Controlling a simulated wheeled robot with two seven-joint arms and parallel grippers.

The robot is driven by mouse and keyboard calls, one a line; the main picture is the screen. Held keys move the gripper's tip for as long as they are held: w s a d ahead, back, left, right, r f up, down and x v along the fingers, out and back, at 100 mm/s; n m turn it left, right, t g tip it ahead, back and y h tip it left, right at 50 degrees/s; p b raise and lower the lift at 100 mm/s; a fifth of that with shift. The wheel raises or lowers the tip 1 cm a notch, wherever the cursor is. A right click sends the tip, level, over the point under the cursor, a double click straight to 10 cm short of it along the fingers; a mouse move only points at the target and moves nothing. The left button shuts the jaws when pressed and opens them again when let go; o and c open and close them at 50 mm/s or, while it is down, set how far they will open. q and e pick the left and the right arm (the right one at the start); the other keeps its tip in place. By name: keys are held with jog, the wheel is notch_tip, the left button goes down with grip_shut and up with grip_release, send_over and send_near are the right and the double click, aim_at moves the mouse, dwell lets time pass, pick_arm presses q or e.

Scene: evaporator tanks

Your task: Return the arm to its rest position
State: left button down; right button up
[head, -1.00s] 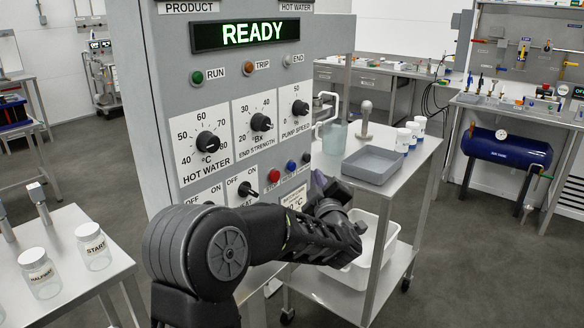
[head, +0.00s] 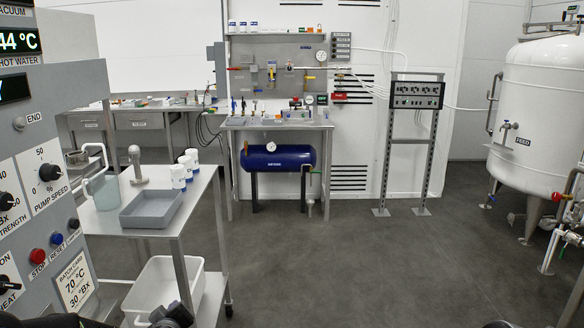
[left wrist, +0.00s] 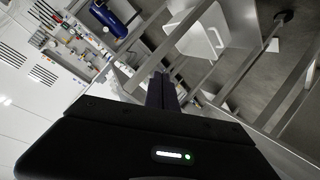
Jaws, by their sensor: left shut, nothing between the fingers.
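My left gripper (head: 172,316) shows only as a dark piece at the bottom edge of the head view, in front of the white bin. In the left wrist view its fingers (left wrist: 161,90) are together, with nothing held between them. They point toward the steel cart and its white bin (left wrist: 202,38). Most of my left arm is below the head view. My right gripper does not show.
The grey control panel (head: 38,150) stands close at left. Beside it is the steel cart (head: 200,215) with a grey tray (head: 151,209), a jug (head: 103,190) and white bin (head: 165,287). A rack (head: 385,160) and white tank (head: 540,110) stand farther right. Middle floor looks clear.

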pick_arm(q)
jog(key=s+d+f+m+g+h+p, duration=0.1)
jog(key=s+d+f+m+g+h, duration=0.2)
jog(key=s+d+f, duration=0.6)
jog(key=s+d+f+m+g+h+p, duration=0.1)
jog(key=s+d+f+m+g+h, duration=0.15)
jog(key=s+d+f, duration=0.6)
jog(key=s+d+f+m+g+h+p, duration=0.1)
jog(key=s+d+f+g, duration=0.1)
jog(key=s, duration=0.7)
jog(key=s+d+f+m+g+h, duration=0.1)
jog(key=s+d+f+g, duration=0.2)
jog(key=s, duration=0.7)
notch_tip(320, 180, down, 4)
jog(key=shift+s+d+g+p, duration=0.15)
jog(key=shift+s+g+p, duration=0.2)
jog(key=shift+g, duration=0.7)
jog(key=shift+w, duration=0.1)
